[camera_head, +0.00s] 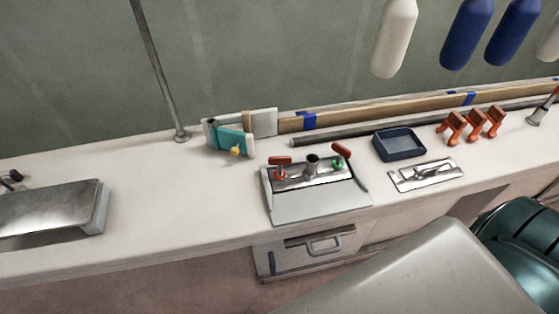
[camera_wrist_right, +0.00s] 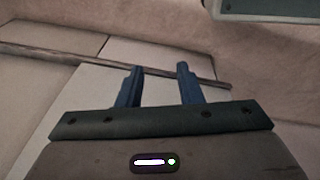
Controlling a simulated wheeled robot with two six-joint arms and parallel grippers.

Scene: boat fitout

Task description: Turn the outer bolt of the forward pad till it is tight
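I cannot pick out the forward pad or its outer bolt for sure. A pale metal plate (camera_head: 427,175) with a raised fitting lies on the bench right of centre in the head view; any bolts on it are too small to tell. A grey box (camera_head: 318,203) with a red and a green fitting and red-handled parts stands at the bench's middle. My right gripper (camera_wrist_right: 160,67) shows in the right wrist view with its two blue fingers apart and nothing between them. It faces pale panels and a dark rail. My left gripper is not in view.
A blue tray (camera_head: 400,145), orange clamps (camera_head: 472,125) and a teal block (camera_head: 232,140) with a yellow knob stand along the bench. A metal box (camera_head: 50,210) is at the left, near a thin pole (camera_head: 160,70). The bench (camera_head: 150,190) is clear between the metal box and grey box.

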